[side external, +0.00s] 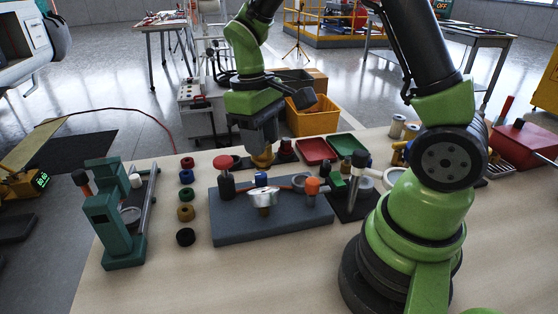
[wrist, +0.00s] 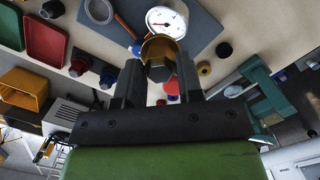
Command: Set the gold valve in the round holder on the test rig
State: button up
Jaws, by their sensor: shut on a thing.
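My gripper (side external: 262,146) hangs above the far edge of the test rig. It is shut on the gold valve (side external: 262,157), which points down from the fingers. The wrist view shows the gold valve (wrist: 160,50) between both fingers, with a hexagonal end facing the camera. A grey ring on the slab (side external: 301,181) looks like the round holder and appears empty. It also shows in the wrist view (wrist: 99,10). The valve is apart from it.
A green press (side external: 105,215) stands at the left. Several small coloured rings (side external: 186,177) lie between it and the rig. Red (side external: 313,151) and green (side external: 345,147) trays sit behind the rig. A dark stand with a green clamp (side external: 355,190) is close on its right. The front table is clear.

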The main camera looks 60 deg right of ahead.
jog(key=shift+s+d+f, duration=0.6)
jog(key=shift+d+f, duration=0.7)
jog(key=shift+d, duration=0.35)
jog(key=shift+s+d+f, duration=0.55)
jog(key=shift+d+f, duration=0.8)
jog(key=shift+d, duration=0.35)
jog(key=shift+s+d+f, duration=0.6)
jog(key=shift+d+f, duration=0.7)
jog(key=shift+d, duration=0.35)
jog(key=shift+f, duration=1.1)
jog(key=o, duration=1)
jog(key=shift+c, duration=0.2)
jog(key=shift+r, duration=0.1)
notch_tip(320, 180, up, 7)
